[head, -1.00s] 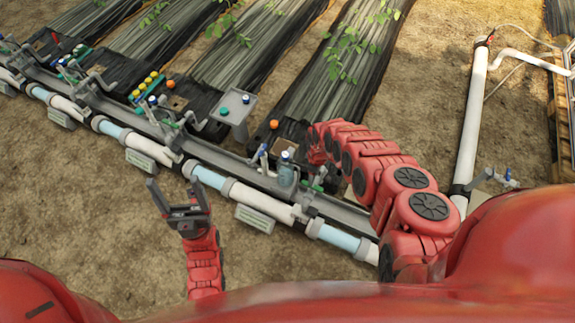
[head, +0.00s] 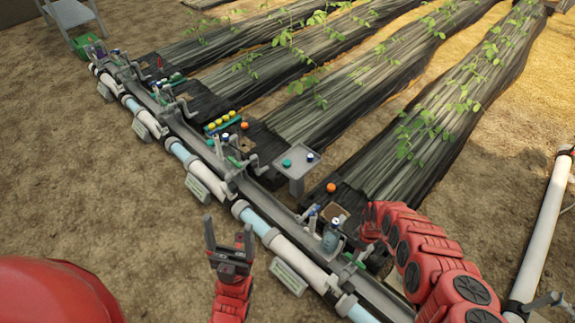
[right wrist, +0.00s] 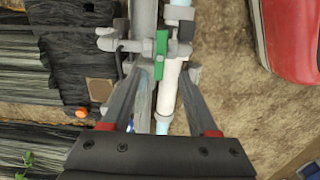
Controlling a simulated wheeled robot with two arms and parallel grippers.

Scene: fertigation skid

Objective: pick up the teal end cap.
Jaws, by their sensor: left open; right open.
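My left gripper (head: 228,228) is open and empty, pointing up, on the near side of the pipe and well apart from the cap. My right arm reaches in from the right; its gripper is not clearly visible in the head view. In the right wrist view my right gripper (right wrist: 167,75) is open above the white pipe and a green valve handle (right wrist: 162,55). The teal cap is not visible there.
A long pipe and grey rail (head: 262,193) with valves run diagonally between me and the stand. An orange cap (head: 331,187) and a clear bottle (head: 330,240) are nearby. Plant beds lie behind.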

